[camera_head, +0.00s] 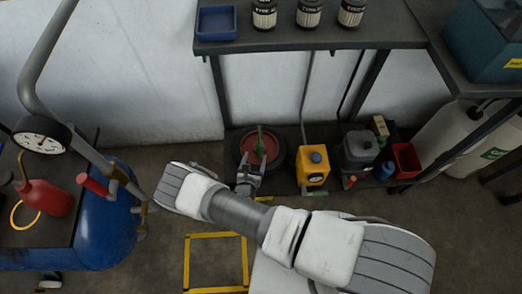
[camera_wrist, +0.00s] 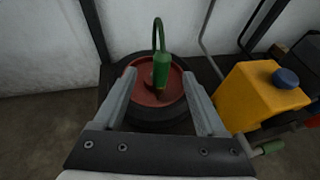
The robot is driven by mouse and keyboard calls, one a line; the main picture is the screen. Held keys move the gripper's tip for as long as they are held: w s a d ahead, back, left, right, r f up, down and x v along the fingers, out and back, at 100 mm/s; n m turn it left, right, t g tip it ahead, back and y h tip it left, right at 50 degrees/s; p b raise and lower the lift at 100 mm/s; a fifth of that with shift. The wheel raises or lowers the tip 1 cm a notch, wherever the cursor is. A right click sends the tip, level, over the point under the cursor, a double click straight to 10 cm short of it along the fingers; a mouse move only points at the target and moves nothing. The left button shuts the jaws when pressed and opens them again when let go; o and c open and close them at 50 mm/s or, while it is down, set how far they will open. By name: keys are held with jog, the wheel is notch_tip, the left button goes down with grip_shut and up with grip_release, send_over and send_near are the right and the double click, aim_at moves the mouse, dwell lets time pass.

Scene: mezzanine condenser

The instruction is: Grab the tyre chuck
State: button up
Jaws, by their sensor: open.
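The tyre chuck appears to be the green tool with a hose loop (camera_wrist: 161,68), standing in the red centre of a black tyre-like ring (camera_wrist: 129,65) in the wrist view. In the head view the green tool (camera_head: 260,143) shows just beyond my gripper (camera_head: 248,165). In the wrist view my gripper (camera_wrist: 163,88) is open, with one finger to each side of the green tool and apart from it. The tool's lower end, a dark brownish part, is partly hard to make out.
A yellow can (camera_head: 312,167) with a blue cap stands close right of the ring. A grey container (camera_head: 358,150) and a red bin (camera_head: 405,160) stand farther right. Shelf posts (camera_head: 219,92) rise behind. A blue tank (camera_head: 108,217) stands left. A shelf (camera_head: 300,38) hangs above.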

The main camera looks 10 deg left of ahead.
aim_at(258, 147)
jog(key=b+x, duration=0.2)
jog(key=x, duration=0.5)
jog(key=shift+w+f, duration=0.2)
jog(key=shift+w, duration=0.05)
jog(key=b+x, duration=0.2)
jog(key=x, duration=0.3)
jog(key=shift+w+d, duration=0.1)
jog(key=shift+d, duration=0.1)
grip_shut()
